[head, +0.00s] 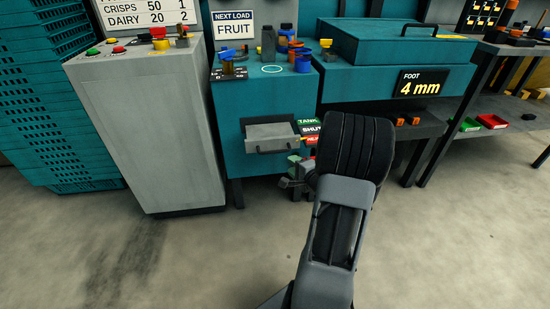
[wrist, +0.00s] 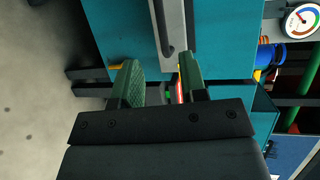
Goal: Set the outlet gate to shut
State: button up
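The outlet gate's label stack sits at the right edge of the teal cabinet's front: a green TANK label (head: 307,122), a dark SHUT label (head: 310,130) and a red label (head: 310,139) partly hidden by my arm. The gate's lever and its setting cannot be made out. My gripper (head: 293,174) is low in front of the cabinet, below the labels. In the wrist view my gripper (wrist: 161,72) has its two green fingers apart, with nothing held between them. Small green and red patches show between the fingers, near their bases.
A grey drawer (head: 271,132) with a dark handle projects from the teal cabinet (head: 240,100), left of the labels; it also shows in the wrist view (wrist: 174,25). A grey cabinet (head: 150,130) stands to the left. A teal machine marked 4 mm (head: 400,55) is to the right. Open floor lies in front.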

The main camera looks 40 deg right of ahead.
aim_at(275, 152)
jog(key=shift+w+d+f+b, duration=0.1)
jog(key=shift+w+f+b, duration=0.4)
jog(key=shift+w, duration=1.5)
jog(key=shift+w+d+f+b, duration=0.15)
jog(key=shift+w+b, duration=0.7)
jog(key=shift+w, duration=1.2)
jog(key=shift+w+f+b, duration=0.4)
jog(key=shift+w+b, duration=0.25)
jog(key=shift+w, duration=1.35)
grip_shut()
